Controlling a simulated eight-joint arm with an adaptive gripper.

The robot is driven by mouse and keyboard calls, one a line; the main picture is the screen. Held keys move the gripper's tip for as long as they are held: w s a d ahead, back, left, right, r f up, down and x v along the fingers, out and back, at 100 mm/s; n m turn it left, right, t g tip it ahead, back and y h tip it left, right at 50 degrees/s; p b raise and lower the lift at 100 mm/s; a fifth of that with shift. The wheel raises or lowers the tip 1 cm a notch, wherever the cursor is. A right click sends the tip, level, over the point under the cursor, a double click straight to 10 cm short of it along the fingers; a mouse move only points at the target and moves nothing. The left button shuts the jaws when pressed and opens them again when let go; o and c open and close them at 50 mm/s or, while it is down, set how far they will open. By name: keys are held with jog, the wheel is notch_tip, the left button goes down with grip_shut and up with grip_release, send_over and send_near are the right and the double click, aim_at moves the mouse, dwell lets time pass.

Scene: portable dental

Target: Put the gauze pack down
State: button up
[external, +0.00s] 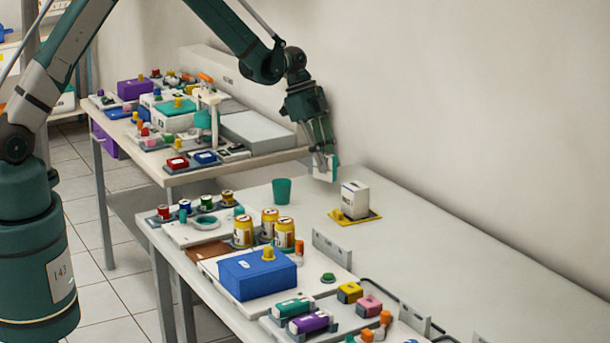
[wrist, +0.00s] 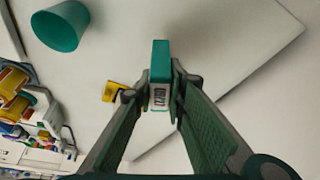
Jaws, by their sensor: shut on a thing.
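The gauze pack (wrist: 160,62) is a small white and teal block with dark print on its near side. My gripper (wrist: 160,95) is shut on it, with one finger on each side in the wrist view. In the external view my gripper (external: 322,162) points down over the far end of the front table. The pack (external: 329,172) shows there as a pale block at the fingertips. It looks held above the tabletop, but the exact gap is hard to judge.
A teal cup (external: 282,190) stands left of my gripper; it also shows in the wrist view (wrist: 62,25). A white box (external: 355,198) stands on a yellow base (external: 343,218) to the right. Jars and a blue box (external: 257,275) stand nearer. The table's right side is largely clear.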

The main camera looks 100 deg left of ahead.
aim_at(325, 174)
jog(key=shift+f, duration=1.85)
jog(key=shift+f+b, duration=0.15)
jog(key=shift+b, duration=0.15)
jog(key=o, duration=0.8)
jog(key=shift+c, duration=0.2)
jog(key=shift+r, duration=0.2)
jog(key=p+v, duration=0.1)
jog(key=v, duration=1.1)
